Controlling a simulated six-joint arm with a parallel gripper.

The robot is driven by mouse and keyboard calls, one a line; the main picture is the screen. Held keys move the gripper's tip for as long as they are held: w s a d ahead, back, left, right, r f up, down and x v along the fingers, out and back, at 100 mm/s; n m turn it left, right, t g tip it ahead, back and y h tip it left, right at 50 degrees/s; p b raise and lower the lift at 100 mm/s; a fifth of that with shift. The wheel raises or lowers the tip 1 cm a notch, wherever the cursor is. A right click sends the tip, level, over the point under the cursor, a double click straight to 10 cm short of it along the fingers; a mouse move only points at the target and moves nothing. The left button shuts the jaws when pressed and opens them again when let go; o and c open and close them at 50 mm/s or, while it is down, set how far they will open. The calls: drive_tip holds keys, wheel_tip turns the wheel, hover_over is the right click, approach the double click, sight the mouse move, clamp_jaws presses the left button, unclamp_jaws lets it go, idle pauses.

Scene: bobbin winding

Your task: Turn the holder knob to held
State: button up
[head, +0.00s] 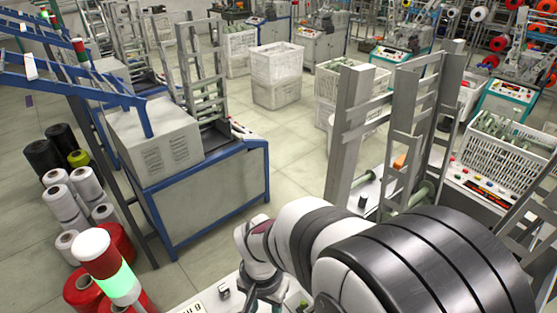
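My arm reaches from the lower right to the left, and its wrist bends down at the bottom centre. My gripper (262,292) is a dark shape under the wrist at the bottom edge; its fingers are too small and cut off to tell open from shut. Beside it, to the left, a small dark-and-light control (224,292) sits on a white panel (238,305). I cannot tell whether it is the holder knob or which way it points. A black knob-like part (362,201) stands on the machine to the right, behind my arm.
A signal tower (106,266) with a lit green band stands at the lower left, near red and white yarn cones (66,203). A blue-framed machine (205,190) stands behind. Grey uprights (349,130) rise behind my arm, with a bobbin crate (508,150) to the right.

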wheel_tip(320, 180, down, 10)
drive_tip(key=shift+r, duration=0.1)
clamp_jaws()
idle(0.4)
